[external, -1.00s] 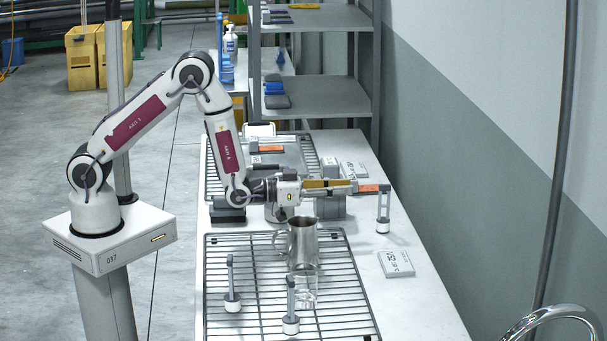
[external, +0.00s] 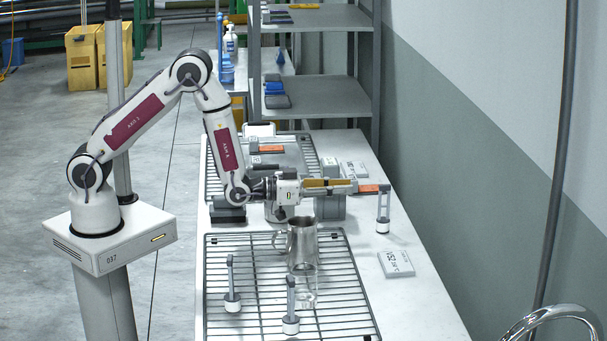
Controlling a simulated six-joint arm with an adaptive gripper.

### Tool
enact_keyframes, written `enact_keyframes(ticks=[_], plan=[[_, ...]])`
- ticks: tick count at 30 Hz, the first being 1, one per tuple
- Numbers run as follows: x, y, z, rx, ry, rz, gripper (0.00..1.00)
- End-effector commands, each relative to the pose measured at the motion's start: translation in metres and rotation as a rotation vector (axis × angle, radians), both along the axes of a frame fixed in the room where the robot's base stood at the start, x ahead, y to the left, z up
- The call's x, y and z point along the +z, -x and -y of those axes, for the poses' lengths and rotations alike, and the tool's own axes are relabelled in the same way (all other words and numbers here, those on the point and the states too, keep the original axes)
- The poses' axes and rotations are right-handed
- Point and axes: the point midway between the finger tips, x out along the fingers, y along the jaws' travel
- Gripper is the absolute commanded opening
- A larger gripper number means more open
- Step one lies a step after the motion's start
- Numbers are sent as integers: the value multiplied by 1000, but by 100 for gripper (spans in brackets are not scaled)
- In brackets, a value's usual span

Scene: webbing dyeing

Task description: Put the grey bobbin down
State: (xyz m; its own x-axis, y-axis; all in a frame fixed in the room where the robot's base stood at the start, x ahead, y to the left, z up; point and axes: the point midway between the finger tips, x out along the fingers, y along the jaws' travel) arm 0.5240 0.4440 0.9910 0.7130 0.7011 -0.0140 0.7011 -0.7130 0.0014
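My gripper (external: 347,187) points right above the white table (external: 425,300), roughly level. Its fingertips are small here, and I cannot tell whether they are open or shut. A slim grey piece with a white foot (external: 383,212), perhaps the grey bobbin, is upright just beyond the fingertips, near the table's right edge. I cannot tell whether the gripper touches it or whether its foot rests on the table. Two similar grey pieces with white feet stand on the front wire rack, one at the left (external: 232,288) and one at the front (external: 291,310).
A metal jug (external: 302,243) stands on the front wire rack (external: 222,325), with a clear glass (external: 304,290) before it. A labelled card block (external: 396,264) lies to the right. The table's front right is clear.

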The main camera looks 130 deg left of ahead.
Motion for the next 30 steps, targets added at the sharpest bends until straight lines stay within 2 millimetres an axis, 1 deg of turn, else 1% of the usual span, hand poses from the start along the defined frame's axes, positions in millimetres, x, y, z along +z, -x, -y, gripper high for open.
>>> enact_keyframes(ticks=[5,8,12,17,24,30], plan=[[15,-13,17,-35,29,-25,24],[25,-21,32,-64,55,-49,24],[41,-32,58,-110,95,-90,24],[57,-40,91,-162,140,-142,24],[79,-41,143,-240,200,-225,24],[95,-33,188,-303,245,-299,24]])
